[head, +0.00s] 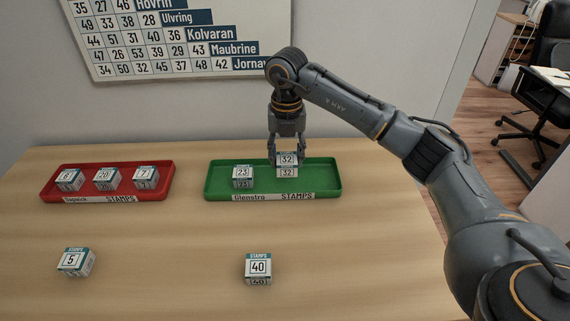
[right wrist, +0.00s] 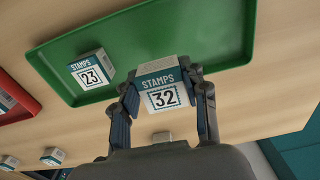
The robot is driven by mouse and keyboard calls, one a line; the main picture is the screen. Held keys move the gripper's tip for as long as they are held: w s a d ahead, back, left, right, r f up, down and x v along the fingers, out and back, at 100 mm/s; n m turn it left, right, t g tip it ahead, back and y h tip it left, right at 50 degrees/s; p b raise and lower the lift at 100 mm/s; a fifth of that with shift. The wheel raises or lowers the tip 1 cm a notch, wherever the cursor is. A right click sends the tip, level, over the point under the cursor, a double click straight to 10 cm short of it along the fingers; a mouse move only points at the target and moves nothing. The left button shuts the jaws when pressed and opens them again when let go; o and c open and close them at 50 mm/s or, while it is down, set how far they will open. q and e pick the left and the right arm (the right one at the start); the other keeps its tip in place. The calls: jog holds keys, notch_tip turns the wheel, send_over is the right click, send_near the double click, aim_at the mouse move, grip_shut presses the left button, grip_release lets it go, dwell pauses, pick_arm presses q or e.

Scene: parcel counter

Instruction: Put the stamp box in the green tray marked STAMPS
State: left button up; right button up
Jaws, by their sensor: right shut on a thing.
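My right gripper (head: 286,150) is shut on a stamp box marked 32 (head: 287,167) and holds it upright over the right half of the green tray (head: 325,178). In the right wrist view the 32 box (right wrist: 163,90) sits between both fingers. I cannot tell whether its base touches the tray floor. A stamp box marked 23 (head: 243,177) stands in the tray's left half, apart from the 32 box. The tray's front label reads Glenstro and STAMPS. My left gripper is not in view.
A red tray (head: 160,182) at the left holds three stamp boxes. A box marked 5 (head: 76,262) and a box marked 40 (head: 258,269) stand on the table (head: 165,270) in front. A number chart (head: 170,40) hangs on the wall. The table between the trays is clear.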

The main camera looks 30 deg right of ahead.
aim_at(286, 158)
jog(key=shift+w+d+f, duration=0.25)
jog(key=shift+w+f, duration=0.5)
jog(key=shift+f, duration=0.1)
jog(key=shift+w+f, duration=0.15)
jog(key=shift+f, duration=0.05)
jog(key=shift+w+d+f, duration=0.15)
jog(key=shift+f, duration=0.1)
notch_tip(286, 158, down, 2)
jog(key=shift+f+p, duration=0.1)
jog(key=shift+p, duration=0.6)
jog(key=shift+f, duration=0.4)
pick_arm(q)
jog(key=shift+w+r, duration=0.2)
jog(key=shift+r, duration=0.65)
pick_arm(e)
jog(key=shift+f, duration=0.1)
